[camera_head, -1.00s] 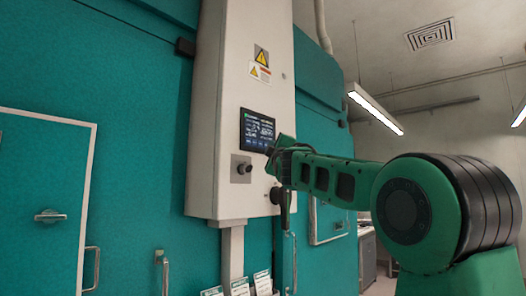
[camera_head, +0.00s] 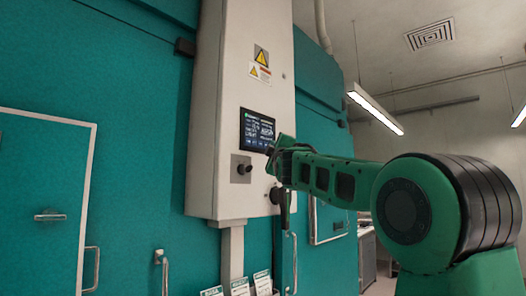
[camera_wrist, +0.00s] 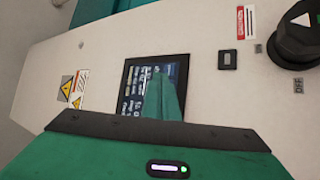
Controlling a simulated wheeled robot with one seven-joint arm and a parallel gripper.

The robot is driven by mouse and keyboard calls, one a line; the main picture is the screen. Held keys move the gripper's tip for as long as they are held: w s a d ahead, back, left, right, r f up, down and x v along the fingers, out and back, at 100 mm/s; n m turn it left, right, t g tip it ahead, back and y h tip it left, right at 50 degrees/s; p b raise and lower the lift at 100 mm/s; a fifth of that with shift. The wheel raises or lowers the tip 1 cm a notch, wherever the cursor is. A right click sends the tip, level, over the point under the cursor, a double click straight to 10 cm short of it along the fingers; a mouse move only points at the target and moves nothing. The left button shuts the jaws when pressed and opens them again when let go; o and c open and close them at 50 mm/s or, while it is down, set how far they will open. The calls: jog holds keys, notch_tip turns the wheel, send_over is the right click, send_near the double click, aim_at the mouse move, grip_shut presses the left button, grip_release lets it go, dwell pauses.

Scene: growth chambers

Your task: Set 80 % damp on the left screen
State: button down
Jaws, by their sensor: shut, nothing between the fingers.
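The left screen (camera_head: 257,130) is a small dark touch panel with white and blue text on a tall white cabinet. Its text is too small to read. In the wrist view the screen (camera_wrist: 130,88) appears turned on its side. My gripper (camera_head: 271,153) is at the screen's lower right corner in the head view. In the wrist view my gripper's green fingers (camera_wrist: 161,92) are together with nothing between them, and they cover part of the screen. I cannot tell whether the fingertips touch the glass.
Below the screen is a grey plate with a black knob (camera_head: 242,169). A large black rotary switch (camera_wrist: 296,42) and a small black socket (camera_wrist: 228,59) sit on the cabinet face. Teal chamber walls with door handles (camera_head: 91,268) flank the cabinet. Warning labels (camera_head: 261,56) are above.

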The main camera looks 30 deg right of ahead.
jog(key=shift+w, duration=0.15)
jog(key=shift+w+a+r, duration=0.1)
jog(key=shift+w+a, duration=0.05)
dwell(0.4)
jog(key=shift+w+a, duration=0.1)
jog(key=shift+w, duration=0.2)
dwell(0.6)
jog(key=shift+s, duration=0.1)
jog(key=shift+s+d, duration=0.25)
jog(key=shift+s, duration=0.35)
jog(key=shift+s+d, duration=0.3)
jog(key=shift+s, duration=0.5)
jog(key=shift+s+d, duration=0.25)
jog(key=shift+s, duration=0.5)
jog(key=shift+s+d, duration=0.3)
jog(key=shift+s, duration=0.5)
